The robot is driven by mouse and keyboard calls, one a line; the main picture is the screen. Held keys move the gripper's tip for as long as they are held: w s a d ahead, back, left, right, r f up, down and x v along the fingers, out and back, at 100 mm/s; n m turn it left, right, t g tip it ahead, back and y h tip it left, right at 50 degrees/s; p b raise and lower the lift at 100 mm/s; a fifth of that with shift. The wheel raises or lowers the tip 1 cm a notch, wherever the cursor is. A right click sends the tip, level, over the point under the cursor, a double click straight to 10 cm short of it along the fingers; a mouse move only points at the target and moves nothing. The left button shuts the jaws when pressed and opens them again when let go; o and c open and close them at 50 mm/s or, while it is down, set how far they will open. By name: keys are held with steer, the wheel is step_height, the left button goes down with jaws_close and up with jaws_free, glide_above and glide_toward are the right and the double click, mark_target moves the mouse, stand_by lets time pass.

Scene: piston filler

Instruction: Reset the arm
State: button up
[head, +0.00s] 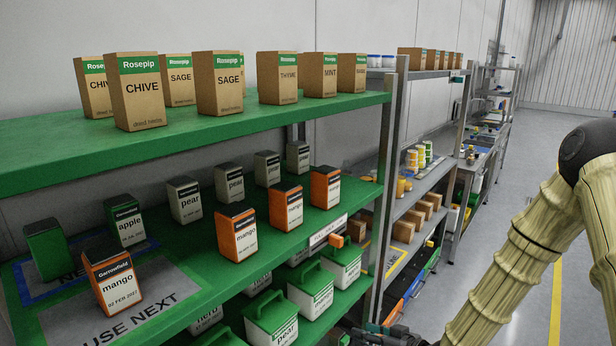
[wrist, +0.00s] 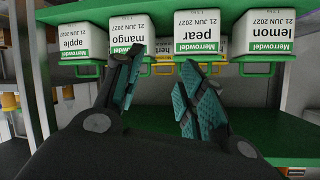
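My gripper (wrist: 160,82) is open and empty in the wrist view, its two teal-padded fingers apart. Beyond the fingers is a row of white Merrowdel containers that appear upside down, labelled apple (wrist: 80,38), mango (wrist: 128,32), pear (wrist: 190,32) and lemon (wrist: 263,35). A partly hidden container with a herb label shows between the fingers. In the head view my gripper (head: 385,338) is dark, low at the bottom edge beside the green shelf, and mostly cut off. My arm in its beige sleeve fills the right side.
A green shelf unit (head: 200,135) fills the left, with brown Rosepip boxes (head: 138,92) on top. Mango (head: 236,232), pear (head: 184,200) and apple (head: 125,220) cartons stand below. Grey racks (head: 418,205) continue behind. The floor (head: 566,100) at right is clear.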

steer(key=s+f+m+g+h, duration=0.2)
steer(key=s+f+g+h, duration=0.1)
steer(key=s+f, duration=0.85)
steer(key=s+d+f+m+g+h, duration=0.1)
steer(key=s+f, duration=0.3)
steer(key=s, duration=0.5)
steer(key=s+d+f+m+g+h, duration=0.1)
steer(key=s+d+f+g+h, duration=0.1)
steer(key=s, duration=0.7)
steer(key=s+d+f+m+g+h+b, duration=0.1)
steer(key=s+d+f+g+h, duration=0.1)
steer(key=s+f, duration=0.4)
steer(key=s+d+g, duration=0.1)
steer(key=s, duration=0.2)
steer(key=shift+s+g+h, duration=0.3)
steer(key=shift+s+g, duration=0.1)
